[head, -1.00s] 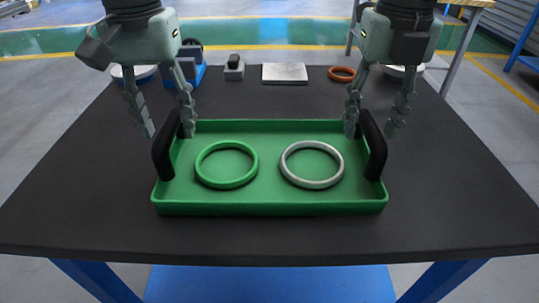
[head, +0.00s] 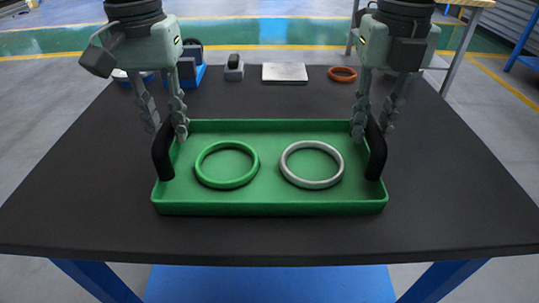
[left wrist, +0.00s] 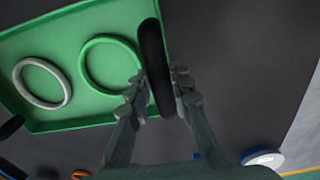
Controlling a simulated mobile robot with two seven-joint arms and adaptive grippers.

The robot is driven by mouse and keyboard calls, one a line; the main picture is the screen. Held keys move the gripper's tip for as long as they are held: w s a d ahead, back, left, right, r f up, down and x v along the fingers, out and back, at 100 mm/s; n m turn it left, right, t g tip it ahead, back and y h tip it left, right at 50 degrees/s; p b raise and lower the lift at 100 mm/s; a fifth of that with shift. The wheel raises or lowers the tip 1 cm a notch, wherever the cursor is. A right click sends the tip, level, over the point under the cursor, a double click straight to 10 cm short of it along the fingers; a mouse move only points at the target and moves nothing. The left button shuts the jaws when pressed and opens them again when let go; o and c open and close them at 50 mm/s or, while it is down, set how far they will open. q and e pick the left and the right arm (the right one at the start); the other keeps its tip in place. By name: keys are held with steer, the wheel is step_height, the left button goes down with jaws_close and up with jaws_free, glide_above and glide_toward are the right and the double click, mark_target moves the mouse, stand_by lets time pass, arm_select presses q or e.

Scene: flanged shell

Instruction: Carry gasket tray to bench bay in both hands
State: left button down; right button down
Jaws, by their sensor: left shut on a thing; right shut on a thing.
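The green gasket tray (head: 270,208) rests on the dark bench top with a black handle at each end. A green ring (head: 204,178) lies in its left half and a grey ring (head: 336,177) in its right half. My left gripper (head: 166,132) is shut on the tray's left handle (head: 162,155). In the left wrist view its fingers (left wrist: 160,93) sit on either side of that black handle (left wrist: 152,50). My right gripper (head: 373,132) is shut on the right handle (head: 377,155). The bench bay cannot be made out for certain.
Behind the tray stand a blue holder (head: 187,73), a small grey block (head: 234,70), a pale flat plate (head: 285,73) and an orange ring (head: 342,74). The bench top (head: 450,190) is clear at both sides and in front of the tray.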

arm_select(q)
steer(key=shift+w+r, duration=0.1)
steer(key=shift+r, duration=0.1)
arm_select(e)
steer(key=shift+w+r, duration=0.1)
steer(key=shift+r, duration=0.1)
